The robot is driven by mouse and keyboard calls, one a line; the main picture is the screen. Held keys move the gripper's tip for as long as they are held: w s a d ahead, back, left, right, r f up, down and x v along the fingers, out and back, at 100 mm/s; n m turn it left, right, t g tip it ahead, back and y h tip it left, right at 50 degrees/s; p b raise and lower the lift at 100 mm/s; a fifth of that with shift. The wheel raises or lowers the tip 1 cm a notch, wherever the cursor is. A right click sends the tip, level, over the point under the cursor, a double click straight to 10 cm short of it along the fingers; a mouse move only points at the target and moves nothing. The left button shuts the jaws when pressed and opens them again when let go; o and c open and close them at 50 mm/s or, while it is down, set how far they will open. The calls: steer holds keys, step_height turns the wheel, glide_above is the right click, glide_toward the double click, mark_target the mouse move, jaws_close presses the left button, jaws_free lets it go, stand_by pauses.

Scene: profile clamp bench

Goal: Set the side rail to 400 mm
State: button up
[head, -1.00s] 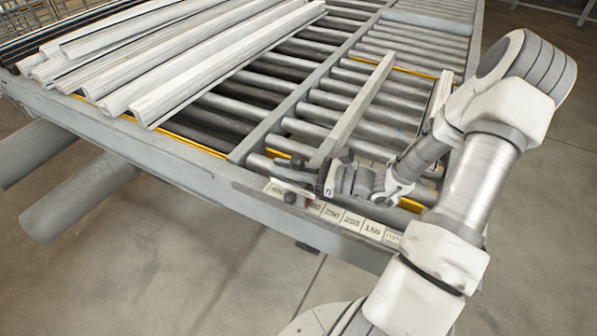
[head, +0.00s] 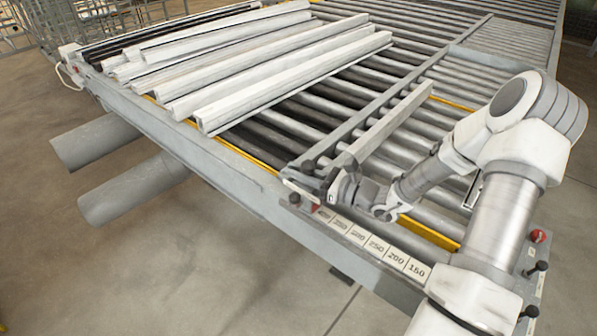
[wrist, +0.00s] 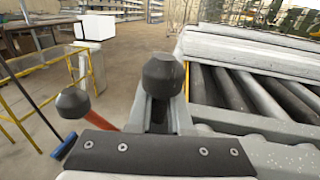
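The side rail (head: 385,125) is a long grey bar lying across the rollers. Its near end meets my gripper (head: 328,183) at the bench's front edge. A label scale (head: 376,246) on the front edge reads 150, 200, 250 and upward to the left. A small red part (head: 315,208) by the rail's end sits near the leftmost labels, apparently around 400; the exact reading is too small. In the wrist view a black knob (wrist: 162,75) stands centrally, just beyond a dark screwed plate. Another black knob (wrist: 73,102) is beside a red part (wrist: 108,117).
Several pale profiles (head: 270,75) lie on the rollers left of the rail. A grey divider beam (head: 400,75) runs across the bed just left of the rail. Black knobs and a red button (head: 538,236) are at the right corner. The floor in front is clear.

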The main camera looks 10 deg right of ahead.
steer(key=o, duration=0.5)
steer(key=shift+w+a, duration=0.25)
steer(key=shift+c, duration=0.2)
steer(key=shift+d, duration=0.1)
steer(key=shift+s+d, duration=0.35)
steer(key=shift+d, duration=0.05)
steer(key=b+v, duration=0.2)
steer(key=v, duration=1.4)
steer(key=shift+s+d, duration=0.15)
